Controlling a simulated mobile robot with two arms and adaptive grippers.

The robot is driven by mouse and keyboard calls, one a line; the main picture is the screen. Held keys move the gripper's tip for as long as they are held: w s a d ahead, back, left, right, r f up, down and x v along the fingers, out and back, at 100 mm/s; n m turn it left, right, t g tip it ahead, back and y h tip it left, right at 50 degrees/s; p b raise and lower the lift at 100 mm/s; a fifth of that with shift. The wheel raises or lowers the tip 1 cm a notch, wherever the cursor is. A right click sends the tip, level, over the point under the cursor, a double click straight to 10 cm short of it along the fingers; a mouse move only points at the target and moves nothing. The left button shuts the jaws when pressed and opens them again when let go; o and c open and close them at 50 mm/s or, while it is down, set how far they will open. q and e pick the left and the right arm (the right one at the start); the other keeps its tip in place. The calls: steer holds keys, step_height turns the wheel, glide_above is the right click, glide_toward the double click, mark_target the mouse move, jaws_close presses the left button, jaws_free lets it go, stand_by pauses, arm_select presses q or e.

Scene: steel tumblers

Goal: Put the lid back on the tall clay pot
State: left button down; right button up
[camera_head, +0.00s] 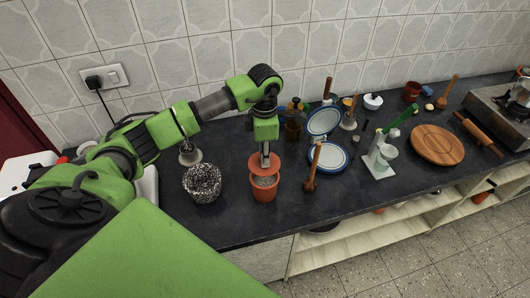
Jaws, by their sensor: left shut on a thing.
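The tall clay pot (263,194) is orange-red and stands upright near the front edge of the dark counter. A strip of its greyish opening shows at the front. The lid (274,169), a round clay-coloured disc, is over the back part of the pot's mouth. My left gripper (265,161) points down and is shut on the lid, on its top near the middle. Whether the lid touches the rim cannot be told. The gripper hides part of the lid, and the lid hides the pot's back rim. My right gripper is not in view.
A speckled grey pot (202,185) stands left of the clay pot. A wooden pestle-like tool (312,172) and a blue-rimmed plate (328,158) are close on the right. A round wooden board (437,145) lies farther right. The counter's front strip is mostly clear.

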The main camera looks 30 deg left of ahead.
arm_select(q)
steer(key=shift+f+b, duration=1)
steer(key=shift+f, duration=0.95)
steer(key=shift+f+b, duration=0.9)
steer(key=shift+f, duration=0.15)
steer(key=shift+f+b, duration=0.15)
steer(key=shift+b, duration=0.65)
stand_by(0.4)
steer(key=c, duration=1.7)
jaws_free()
steer(key=o, duration=0.5)
steer(key=shift+c, duration=0.2)
